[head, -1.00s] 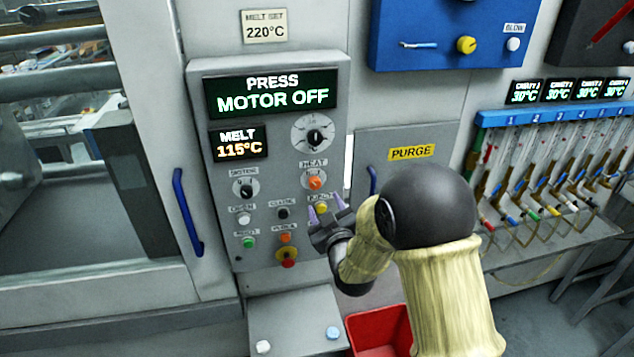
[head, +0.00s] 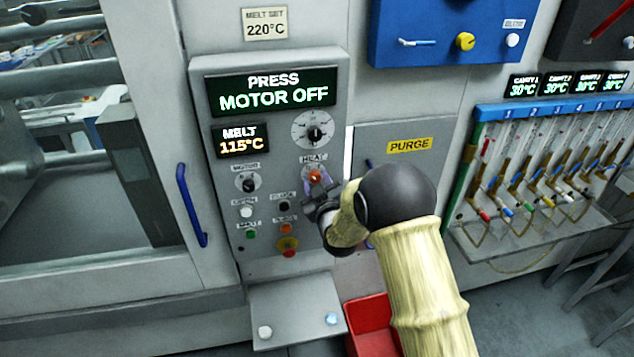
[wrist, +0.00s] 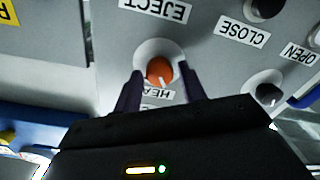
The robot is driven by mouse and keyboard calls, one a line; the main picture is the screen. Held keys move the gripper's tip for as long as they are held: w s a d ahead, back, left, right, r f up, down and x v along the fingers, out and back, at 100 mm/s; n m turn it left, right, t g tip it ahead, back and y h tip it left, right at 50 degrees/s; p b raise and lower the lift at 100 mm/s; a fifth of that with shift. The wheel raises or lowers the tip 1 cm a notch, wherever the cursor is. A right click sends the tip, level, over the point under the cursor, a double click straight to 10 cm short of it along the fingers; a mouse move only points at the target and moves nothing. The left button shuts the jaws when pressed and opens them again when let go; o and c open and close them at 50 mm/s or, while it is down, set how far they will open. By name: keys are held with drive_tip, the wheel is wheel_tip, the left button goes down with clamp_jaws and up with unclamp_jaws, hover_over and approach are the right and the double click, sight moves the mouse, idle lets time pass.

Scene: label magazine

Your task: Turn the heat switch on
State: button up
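The heat switch (head: 315,176) is an orange knob on a pale round plate, under the HEAT label on the grey control panel (head: 215,180). In the wrist view the orange knob (wrist: 159,70) sits between the tips of my two dark purple fingers, one on each side. My gripper (head: 319,187) is at the switch in the head view and partly covers its lower part. The fingers (wrist: 162,88) are apart; I cannot tell whether either touches the knob. The knob's exact pointing direction is hard to read.
Above the switch is a larger dial (head: 315,131). The motor switch (head: 247,182) and several push buttons are close by, with a red emergency stop (head: 288,246) lower down. The displays (head: 272,92) read PRESS MOTOR OFF and MELT 115°C. A red bin (head: 368,335) stands below.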

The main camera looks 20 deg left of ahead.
drive_tip(key=c, duration=0.6)
drive_tip(key=shift+c, duration=0.2)
drive_tip(key=shift+f+m+b, duration=0.2)
drive_tip(key=shift+m+b, duration=0.2)
drive_tip(key=shift+b, duration=0.65)
drive_tip(key=m+b, duration=0.2)
drive_tip(key=b, duration=0.3)
drive_tip(key=shift+f, duration=0.15)
drive_tip(key=m+b, duration=0.6)
drive_tip(key=b, duration=0.3)
drive_tip(key=m+b, duration=0.4)
drive_tip(key=b, duration=0.1)
drive_tip(key=shift+t, duration=0.3)
drive_tip(key=shift+r+m+b, duration=0.2)
drive_tip(key=shift+m+b, duration=0.5)
drive_tip(key=shift+b, duration=0.05)
drive_tip(key=shift+r, duration=0.1)
